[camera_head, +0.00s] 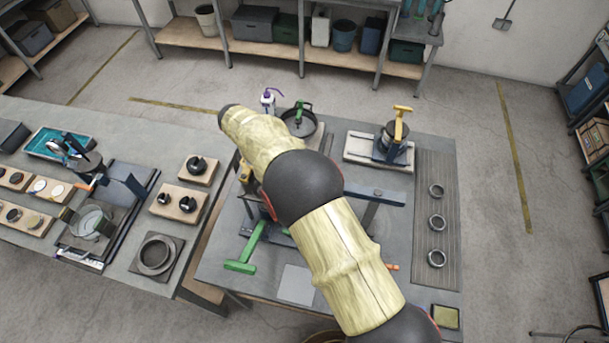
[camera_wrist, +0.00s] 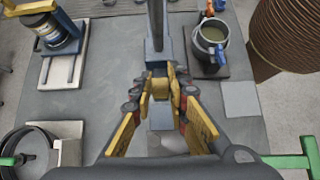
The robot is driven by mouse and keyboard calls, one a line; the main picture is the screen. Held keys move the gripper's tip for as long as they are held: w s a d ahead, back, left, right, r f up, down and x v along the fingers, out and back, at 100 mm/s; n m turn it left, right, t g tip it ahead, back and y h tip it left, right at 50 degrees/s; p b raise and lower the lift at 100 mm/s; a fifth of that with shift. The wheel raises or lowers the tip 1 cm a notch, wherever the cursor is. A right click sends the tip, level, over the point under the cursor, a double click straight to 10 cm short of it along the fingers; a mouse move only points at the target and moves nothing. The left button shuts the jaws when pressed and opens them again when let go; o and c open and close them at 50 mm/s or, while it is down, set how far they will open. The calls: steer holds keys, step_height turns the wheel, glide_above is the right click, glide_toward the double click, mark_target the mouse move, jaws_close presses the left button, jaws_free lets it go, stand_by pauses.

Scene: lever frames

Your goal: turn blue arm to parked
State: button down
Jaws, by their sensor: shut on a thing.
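The blue arm (camera_head: 375,193) is a long blue-grey bar. In the head view it sticks out to the right from behind my own arm, which hides its other end. In the wrist view the bar (camera_wrist: 157,28) runs up from my gripper, with a wider blue-grey block (camera_wrist: 157,56) near the fingertips. My gripper (camera_wrist: 160,86) has its yellow fingers closed together at the near end of this bar, shut on it. I cannot read any parked mark.
A yellow-handled device (camera_head: 396,140) stands at the table's back right. A green-handled round pan (camera_head: 300,122) is at the back. A green handle (camera_head: 245,250) sticks out front left. A cup fixture (camera_wrist: 210,45) shows in the wrist view.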

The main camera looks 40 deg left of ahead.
steer(key=shift+w+a+r, duration=0.1)
steer(key=shift+w+r, duration=0.05)
steer(key=c, duration=1.7)
jaws_free()
steer(key=shift+w, duration=0.1)
steer(key=v, duration=1.1)
steer(key=shift+a+r, duration=0.2)
steer(key=shift+a, duration=0.15)
